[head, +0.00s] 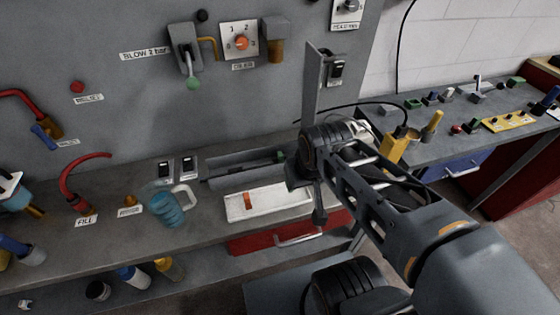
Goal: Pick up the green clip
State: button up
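My gripper (319,216) hangs at the end of my arm, in front of the bench edge, right of a white board. It is seen small and dark, and I cannot tell whether its fingers are open or shut. No thing shows in it. I cannot tell for sure which thing is the green clip. A small green piece (280,157) shows at the right end of a grey tray (235,172), left of my wrist. Other small green pieces lie on the right bench, one near its left end (413,103) and one farther right (516,82).
A white board (272,200) with an orange piece (247,200) lies at the bench front. A yellow holder (394,149) stands behind my arm. A lever with a green knob (193,83) hangs on the panel.

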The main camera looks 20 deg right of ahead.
aim_at(280, 156)
jog(key=u, duration=2.3)
jog(key=k, duration=0.8)
jog(key=z, duration=1.3)
jog(key=i, duration=0.5)
